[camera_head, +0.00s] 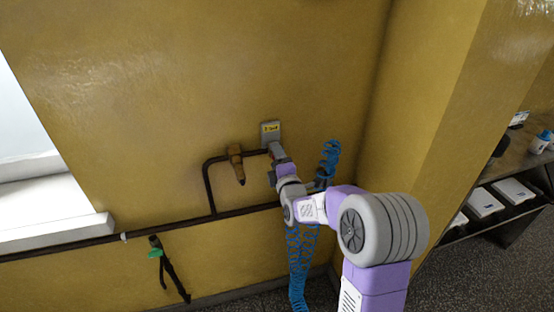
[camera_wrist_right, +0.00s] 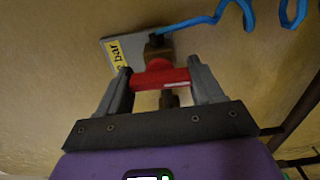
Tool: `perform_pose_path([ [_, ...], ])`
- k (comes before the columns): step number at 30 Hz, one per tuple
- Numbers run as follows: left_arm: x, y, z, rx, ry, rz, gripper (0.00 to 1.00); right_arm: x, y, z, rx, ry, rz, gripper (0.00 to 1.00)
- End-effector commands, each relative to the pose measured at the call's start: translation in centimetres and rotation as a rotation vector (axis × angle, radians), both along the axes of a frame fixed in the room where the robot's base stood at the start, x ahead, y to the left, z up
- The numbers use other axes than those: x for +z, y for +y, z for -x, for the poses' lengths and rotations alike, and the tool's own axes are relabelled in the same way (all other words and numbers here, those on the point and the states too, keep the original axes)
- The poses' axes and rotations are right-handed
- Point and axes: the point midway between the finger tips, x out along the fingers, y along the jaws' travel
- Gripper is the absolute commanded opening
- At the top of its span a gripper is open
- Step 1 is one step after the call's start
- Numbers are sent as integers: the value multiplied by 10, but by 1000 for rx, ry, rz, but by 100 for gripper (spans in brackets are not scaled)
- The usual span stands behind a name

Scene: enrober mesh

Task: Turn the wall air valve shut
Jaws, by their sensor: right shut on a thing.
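The wall air valve has a brass body (camera_wrist_right: 158,50) and a red handle (camera_wrist_right: 162,78) in the right wrist view. Its grey backing plate with a yellow label (camera_head: 270,128) is on the wall in the head view. My right gripper (camera_head: 279,155) is at the valve, just below the plate. In the right wrist view its two grey fingers (camera_wrist_right: 161,88) are shut on the red handle, one at each side. The handle lies crosswise in front of the brass body. In the head view my gripper and arm hide most of the valve. My left gripper is not in view.
A dark pipe (camera_head: 207,185) runs along the wall, with a brass fitting (camera_head: 236,163) left of the valve. A coiled blue hose (camera_head: 300,262) hangs below and behind my arm. A green-handled fitting (camera_head: 155,253) hangs lower left. A shelf with trays (camera_head: 484,203) stands at right.

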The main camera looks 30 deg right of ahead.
Motion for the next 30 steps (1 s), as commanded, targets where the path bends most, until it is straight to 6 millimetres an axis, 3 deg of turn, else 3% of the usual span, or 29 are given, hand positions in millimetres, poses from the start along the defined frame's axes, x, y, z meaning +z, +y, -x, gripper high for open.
perform_pose_path([
  [4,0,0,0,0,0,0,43,-3,4,0,8,8,-2,36],
  [5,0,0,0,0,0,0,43,-3,4,0,8,8,-2,69],
  [9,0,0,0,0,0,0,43,-3,3,0,6,6,-1,89],
  [20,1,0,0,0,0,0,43,-1,2,5,2,3,-3,89],
  [30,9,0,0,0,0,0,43,0,14,51,4,4,-4,89],
])
